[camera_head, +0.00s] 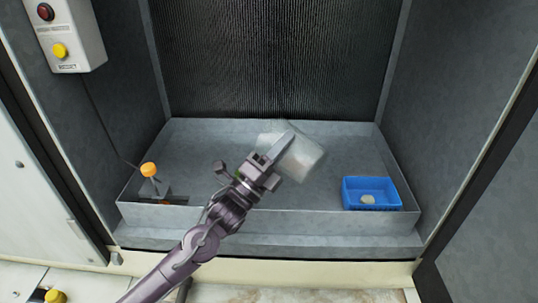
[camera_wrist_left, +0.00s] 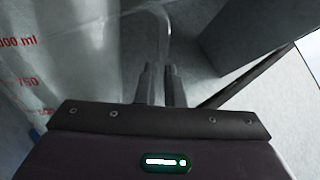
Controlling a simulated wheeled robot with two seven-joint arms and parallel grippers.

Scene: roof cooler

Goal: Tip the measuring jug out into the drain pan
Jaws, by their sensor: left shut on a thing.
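The measuring jug (camera_head: 304,158) is clear and whitish, and it looks tilted over in the head view. It is above the grey drain pan (camera_head: 205,145), towards the pan's back middle. My left gripper (camera_head: 279,150) is shut on the jug's handle. In the left wrist view, the jug (camera_wrist_left: 75,65) fills the left side with red scale marks, and the fingers of the left gripper (camera_wrist_left: 158,85) are close together at its handle. The jug's mouth and any liquid cannot be made out. My right gripper is not in view.
A blue basket (camera_head: 372,181) with a pale round thing (camera_head: 368,199) sits at the pan's right. An orange-capped device (camera_head: 149,170) stands at its left. A ribbed dark panel (camera_head: 280,55) rises behind. A control box (camera_head: 66,35) hangs on the left wall.

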